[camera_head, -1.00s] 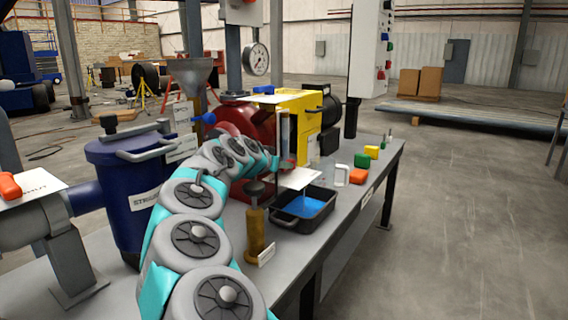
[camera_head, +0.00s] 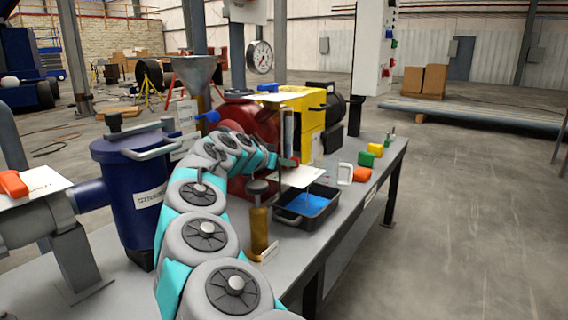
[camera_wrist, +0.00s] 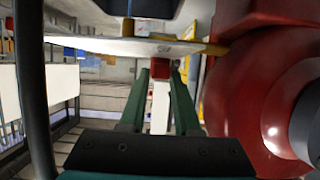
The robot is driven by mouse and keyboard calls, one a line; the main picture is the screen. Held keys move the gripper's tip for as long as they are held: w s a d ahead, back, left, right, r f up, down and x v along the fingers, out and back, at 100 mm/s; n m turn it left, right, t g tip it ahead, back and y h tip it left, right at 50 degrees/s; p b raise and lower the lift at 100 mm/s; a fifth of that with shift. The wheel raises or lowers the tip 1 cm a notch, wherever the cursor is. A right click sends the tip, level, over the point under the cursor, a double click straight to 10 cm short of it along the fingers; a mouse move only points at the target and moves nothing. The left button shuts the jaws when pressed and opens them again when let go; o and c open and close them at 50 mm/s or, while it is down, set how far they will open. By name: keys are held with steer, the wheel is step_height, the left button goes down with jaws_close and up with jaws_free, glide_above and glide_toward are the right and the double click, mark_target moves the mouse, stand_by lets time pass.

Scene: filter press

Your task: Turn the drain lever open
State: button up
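My gripper (camera_wrist: 160,72) has dark green fingers, seen apart in the wrist view. A small red-topped piece with a white part below (camera_wrist: 160,95) shows between or beyond them; contact is not clear, and I cannot tell if it is the drain lever. In the head view my arm reaches over the bench to the front of the red press body (camera_head: 255,130), and the fingers are too small to read. The red body also fills the right of the wrist view (camera_wrist: 262,95). No lever is clearly marked as the drain lever.
A blue tank (camera_head: 130,190) stands left of my arm, with an orange handle (camera_head: 13,184) further left. A black tray with blue content (camera_head: 322,213), a brass post (camera_head: 259,232) and small coloured blocks (camera_head: 366,159) stand on the bench.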

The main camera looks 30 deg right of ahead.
steer(key=o, duration=0.4)
steer(key=shift+a, duration=0.1)
steer(key=v, duration=0.7)
steer(key=shift+s+a+b, duration=0.15)
steer(key=shift+a+b, duration=0.1)
steer(key=shift+b, duration=0.1)
steer(key=shift+r, duration=0.15)
